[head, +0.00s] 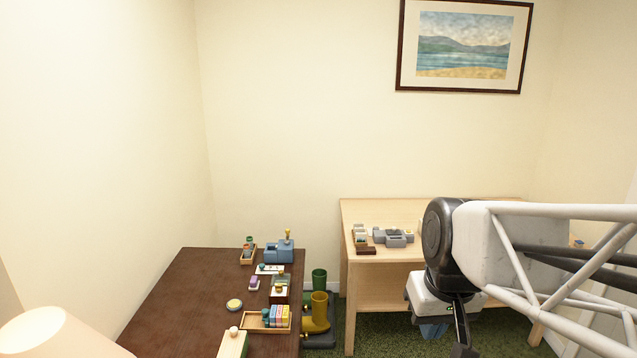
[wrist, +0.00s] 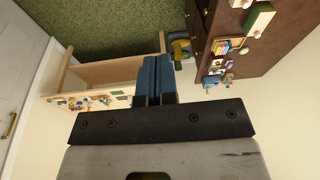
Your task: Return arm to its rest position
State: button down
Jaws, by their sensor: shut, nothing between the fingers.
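My gripper (wrist: 154,82) is shut and empty; in the wrist view its two blue fingers lie side by side with nothing between them. In the head view my arm comes in from the right edge, in front of the light wooden table, and the fingertips are hidden or cut off low in the picture. The gripper is apart from both tables and touches nothing that I can see.
A dark brown table (head: 190,300) at the left holds small boxes and a blue-grey block (head: 279,252). The light wooden table (head: 385,208) holds grey pieces (head: 393,238). A lampshade (head: 55,335) is at lower left.

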jog(key=s+d+f+m, duration=0.1)
jog(key=s+f, duration=0.1)
jog(key=s, duration=0.5)
jog(key=shift+d+f+h, duration=0.2)
jog(key=shift+f+h, duration=0.15)
jog(key=shift+h, duration=0.05)
dwell(1.2)
